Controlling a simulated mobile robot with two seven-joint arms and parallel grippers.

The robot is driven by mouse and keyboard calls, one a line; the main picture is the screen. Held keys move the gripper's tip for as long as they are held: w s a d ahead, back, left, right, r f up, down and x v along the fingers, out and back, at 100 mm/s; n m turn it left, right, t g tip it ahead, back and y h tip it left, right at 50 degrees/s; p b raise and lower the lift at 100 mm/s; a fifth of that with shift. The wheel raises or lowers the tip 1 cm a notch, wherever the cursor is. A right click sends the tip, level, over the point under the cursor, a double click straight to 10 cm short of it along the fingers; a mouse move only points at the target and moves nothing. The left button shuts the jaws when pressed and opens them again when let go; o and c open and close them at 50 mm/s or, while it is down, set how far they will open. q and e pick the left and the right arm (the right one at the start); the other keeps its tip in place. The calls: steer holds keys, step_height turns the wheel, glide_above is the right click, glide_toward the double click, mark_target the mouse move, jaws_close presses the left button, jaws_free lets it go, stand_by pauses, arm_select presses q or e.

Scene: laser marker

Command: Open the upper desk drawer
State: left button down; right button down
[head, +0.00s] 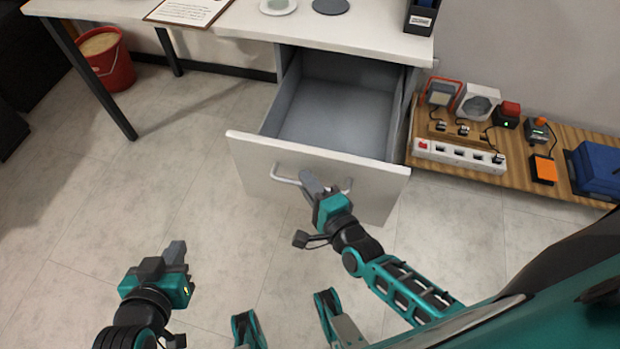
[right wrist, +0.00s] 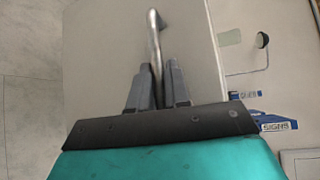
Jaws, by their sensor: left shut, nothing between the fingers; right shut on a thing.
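The upper desk drawer (head: 315,175) is pulled well out from under the white desktop, and its grey interior (head: 335,112) looks empty. Its bar handle (head: 285,180) runs across the white front. My right gripper (head: 312,180) is shut on this handle, near its middle. In the right wrist view the handle (right wrist: 154,45) runs between the two fingers (right wrist: 157,85). My left gripper (head: 178,250) is shut and empty, held above the floor to the left of the drawer and apart from it.
The white desktop (head: 330,28) holds a round dish (head: 278,6), a grey disc (head: 330,6) and a dark box (head: 421,16). A low wooden board (head: 500,185) with a power strip (head: 458,156) and devices lies right of the drawer. A red bucket (head: 108,62) stands at left. Floor in front is clear.

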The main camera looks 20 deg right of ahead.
steer(key=shift+s+a, duration=0.2)
steer(key=shift+s, duration=0.2)
steer(key=c, duration=1.2)
jaws_free()
steer(key=p+v, duration=0.1)
steer(key=v, duration=1.2)
steer(key=shift+a+p, duration=0.1)
steer(key=shift+p, duration=0.3)
